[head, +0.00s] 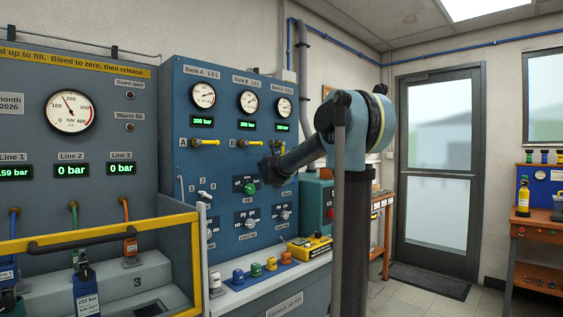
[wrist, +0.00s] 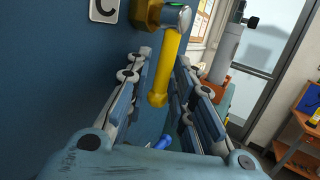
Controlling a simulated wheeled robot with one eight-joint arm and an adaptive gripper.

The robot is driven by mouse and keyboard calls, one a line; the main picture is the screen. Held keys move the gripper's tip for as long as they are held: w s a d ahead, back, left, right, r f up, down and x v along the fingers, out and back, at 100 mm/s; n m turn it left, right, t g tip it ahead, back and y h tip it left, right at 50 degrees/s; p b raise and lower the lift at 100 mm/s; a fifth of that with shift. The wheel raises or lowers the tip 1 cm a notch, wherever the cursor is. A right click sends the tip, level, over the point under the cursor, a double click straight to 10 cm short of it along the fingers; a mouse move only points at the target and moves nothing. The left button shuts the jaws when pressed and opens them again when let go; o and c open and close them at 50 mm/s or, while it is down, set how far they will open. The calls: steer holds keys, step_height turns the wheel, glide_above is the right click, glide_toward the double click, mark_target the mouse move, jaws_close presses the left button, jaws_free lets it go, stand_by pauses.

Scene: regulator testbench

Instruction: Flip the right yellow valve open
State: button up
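The right yellow valve (wrist: 167,62) is in the wrist view, beside a plate marked C (wrist: 104,8). Its yellow handle runs down the picture from a silver and yellow fitting at the top. My gripper (wrist: 163,59) is open, with one finger on each side of the handle and a visible gap on both sides. In the head view my arm covers valve C, and the gripper's fingers cannot be made out there. Yellow valves A (head: 206,142) and B (head: 250,143) have handles lying level, pointing right.
The blue panel (head: 226,92) carries gauges, green displays and knobs close to my arm. Coloured caps (head: 255,270) and a yellow device (head: 310,248) stand on the ledge below. A yellow rail (head: 110,236) crosses the left foreground. A glass door (head: 438,170) is beyond.

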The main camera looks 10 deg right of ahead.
steer(key=v, duration=1.2)
steer(key=shift+w, duration=0.1)
steer(key=shift+f, duration=0.1)
